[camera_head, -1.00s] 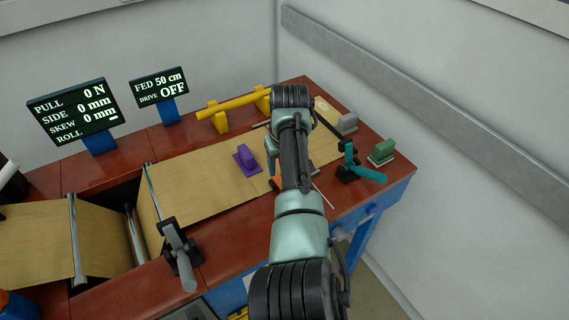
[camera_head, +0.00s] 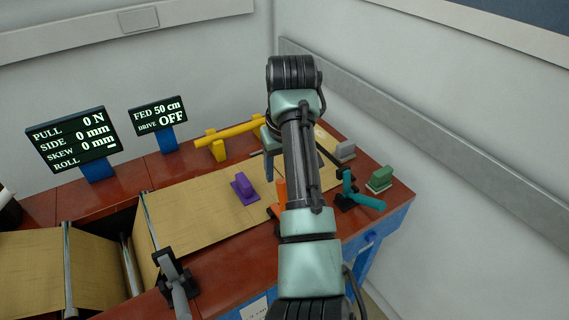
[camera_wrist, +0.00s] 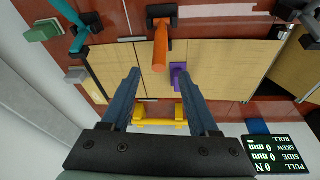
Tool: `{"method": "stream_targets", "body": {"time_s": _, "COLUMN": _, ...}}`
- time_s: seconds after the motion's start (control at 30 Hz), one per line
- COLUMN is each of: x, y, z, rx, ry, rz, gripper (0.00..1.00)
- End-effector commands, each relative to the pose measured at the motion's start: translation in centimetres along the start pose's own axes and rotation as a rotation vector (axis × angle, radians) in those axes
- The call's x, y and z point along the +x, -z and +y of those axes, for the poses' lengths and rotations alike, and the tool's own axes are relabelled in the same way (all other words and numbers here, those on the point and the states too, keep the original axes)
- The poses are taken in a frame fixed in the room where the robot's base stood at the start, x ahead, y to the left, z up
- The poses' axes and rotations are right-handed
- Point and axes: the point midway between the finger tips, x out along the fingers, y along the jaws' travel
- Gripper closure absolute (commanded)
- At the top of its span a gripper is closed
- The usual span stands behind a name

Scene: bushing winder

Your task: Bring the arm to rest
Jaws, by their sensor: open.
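My arm reaches up and over the workbench in the head view, its foremost visible joint raised above the bench's back edge. My gripper (camera_wrist: 160,78) is open and empty, with two blue fingers apart in the wrist view. In the head view one blue finger (camera_head: 269,167) shows left of my arm; the rest is hidden behind it. The wrist view looks down on the bench upside down: an orange handle (camera_wrist: 160,50), a purple block (camera_wrist: 179,76) and a yellow bar (camera_wrist: 160,122) lie below or beyond the fingers. Nothing is seen touching the gripper.
Brown paper (camera_head: 200,205) runs along the red bench (camera_head: 235,250). A teal-handled tool (camera_head: 361,199), green block (camera_head: 380,179) and grey block (camera_head: 344,151) are at right. Two displays (camera_head: 72,138) (camera_head: 158,117) stand left, the drive reading OFF. Walls close in behind and right.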

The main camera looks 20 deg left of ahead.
Motion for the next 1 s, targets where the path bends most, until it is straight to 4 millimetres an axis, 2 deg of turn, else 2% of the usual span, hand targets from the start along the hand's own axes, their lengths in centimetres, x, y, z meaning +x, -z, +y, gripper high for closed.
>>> {"method": "stream_targets", "body": {"time_s": 0.2, "x": -1.7, "y": 0.0, "z": 0.0, "rx": 0.001, "ry": 0.0, "rz": 0.001, "gripper": 0.39}}
{"method": "stream_targets", "body": {"time_s": 0.67, "x": -1.8, "y": 0.0, "z": 0.0, "rx": 0.001, "ry": 0.0, "rz": 0.003, "gripper": 0.39}}
{"method": "stream_targets", "body": {"time_s": 0.77, "x": -2.1, "y": 0.7, "z": 0.2, "rx": 0.007, "ry": -0.014, "rz": 0.048, "gripper": 0.39}}
{"method": "stream_targets", "body": {"time_s": 0.87, "x": -3.5, "y": 2.4, "z": 0.9, "rx": 0.028, "ry": -0.057, "rz": 0.183, "gripper": 0.39}}
{"method": "stream_targets", "body": {"time_s": 0.97, "x": -6.8, "y": 4.8, "z": 2.2, "rx": 0.069, "ry": -0.126, "rz": 0.407, "gripper": 0.39}}
{"method": "stream_targets", "body": {"time_s": 1.0, "x": -8.7, "y": 5.6, "z": 2.8, "rx": 0.088, "ry": -0.16, "rz": 0.51, "gripper": 0.39}}
